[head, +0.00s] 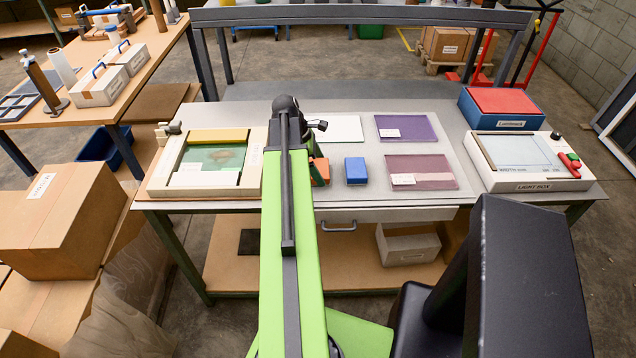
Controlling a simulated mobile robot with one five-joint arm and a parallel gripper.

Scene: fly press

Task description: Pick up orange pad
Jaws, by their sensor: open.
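The orange pad (320,172) is a small orange block on the grey workbench (460,205), just right of my green arm. Its left part is hidden behind the arm. A similar blue block (356,170) stands a little to its right, apart from it. My gripper (309,138) is at the far end of the arm, mostly hidden behind it, close to the orange pad. It is open. Its fingertips are hidden, so I cannot tell whether they touch the pad.
A framed green screen (165,180) lies left of my arm. A white sheet (345,128) and purple panels (405,127) (430,163) lie behind and right of the blocks. A light box (540,187) and a blue bin with a red top (470,110) stand at the right.

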